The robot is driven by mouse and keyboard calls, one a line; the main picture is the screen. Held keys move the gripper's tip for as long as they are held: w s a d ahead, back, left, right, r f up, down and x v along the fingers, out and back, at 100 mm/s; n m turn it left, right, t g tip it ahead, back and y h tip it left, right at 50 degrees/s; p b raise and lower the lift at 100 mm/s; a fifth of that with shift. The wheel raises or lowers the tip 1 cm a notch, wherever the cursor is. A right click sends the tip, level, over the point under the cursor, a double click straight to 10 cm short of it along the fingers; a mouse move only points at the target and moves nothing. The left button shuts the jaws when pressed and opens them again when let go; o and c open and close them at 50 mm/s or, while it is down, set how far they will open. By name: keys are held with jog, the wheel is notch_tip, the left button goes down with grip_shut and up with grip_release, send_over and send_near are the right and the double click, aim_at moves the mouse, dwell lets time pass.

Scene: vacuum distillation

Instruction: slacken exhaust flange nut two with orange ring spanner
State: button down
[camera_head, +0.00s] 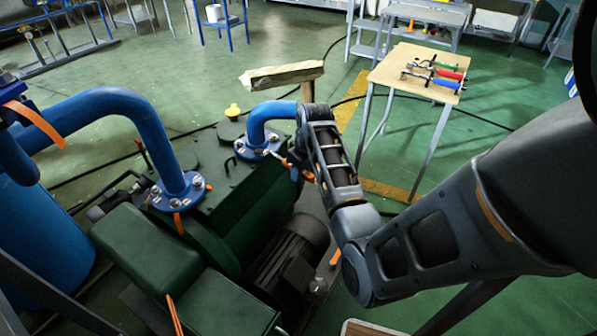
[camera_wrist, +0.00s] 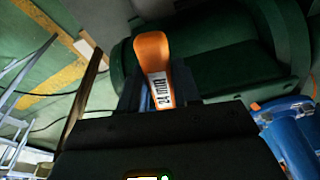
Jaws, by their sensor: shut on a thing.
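The orange ring spanner (camera_wrist: 153,55) shows in the wrist view with a white label reading 24 mm. My gripper (camera_wrist: 160,102) is shut on it. In the head view my gripper (camera_head: 296,166) is at the right side of a blue pipe flange (camera_head: 243,153) on the green pump, with a bit of orange at its tip. Nuts show on this flange. My gripper hides its right side, and I cannot tell whether the spanner's ring is around a nut. I cannot tell which nut is number two.
A second blue flange (camera_head: 163,204) with a thick blue pipe (camera_head: 110,103) stands left on the green pump (camera_head: 208,228). A yellow cap (camera_head: 233,111) is near the gripper's flange. A wooden table (camera_head: 398,62) with several tools stands back right.

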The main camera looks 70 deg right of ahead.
jog(key=shift+d, duration=0.1)
jog(key=shift+s+d+n, duration=0.2)
jog(key=shift+d+n, duration=0.25)
jog(key=shift+d, duration=0.15)
jog(key=shift+s+d+n, duration=0.2)
jog(key=shift+d+n, duration=0.25)
jog(key=shift+d, duration=0.1)
jog(key=shift+d, duration=0.1)
jog(key=shift+s+d+n+y, duration=0.15)
jog(key=shift+d+n, duration=0.25)
jog(key=shift+d, duration=0.2)
jog(key=shift+s+d+n+y, duration=0.15)
jog(key=shift+d+n, duration=0.25)
jog(key=shift+d, duration=0.2)
jog(key=shift+d, duration=0.1)
jog(key=shift+s+d+n+b, duration=0.1)
jog(key=shift+d+n+b, duration=0.6)
jog(key=shift+d, duration=0.5)
jog(key=shift+d, duration=0.1)
jog(key=shift+d+n+y+b, duration=0.4)
jog(key=shift+d+n+b, duration=0.4)
jog(key=shift+d, duration=0.45)
